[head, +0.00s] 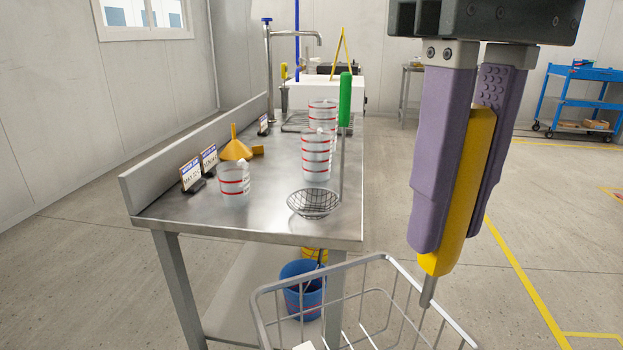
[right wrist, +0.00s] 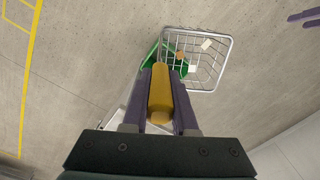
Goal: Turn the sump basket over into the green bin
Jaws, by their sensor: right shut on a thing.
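My right gripper (head: 448,248) is shut on the yellow handle (head: 465,190) of a wire basket (head: 320,273). The basket hangs in the air at the bottom of the head view, beside the bench, its lower part cut off. In the right wrist view the basket (right wrist: 198,32) is seen from above, apparently mouth up, with a brown piece (right wrist: 180,55) and white pieces (right wrist: 206,44) in it. A green thing (right wrist: 150,50), probably the green bin, shows partly behind it. Purple fingers, probably my left gripper (right wrist: 307,19), show at the top right; their opening is unclear.
The steel bench (head: 275,205) carries clear beakers (head: 316,158), a yellow funnel (head: 236,150) and a round strainer (head: 314,203) with a green handle. A blue bucket (head: 302,285) stands below. A blue cart (head: 590,95) is far right.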

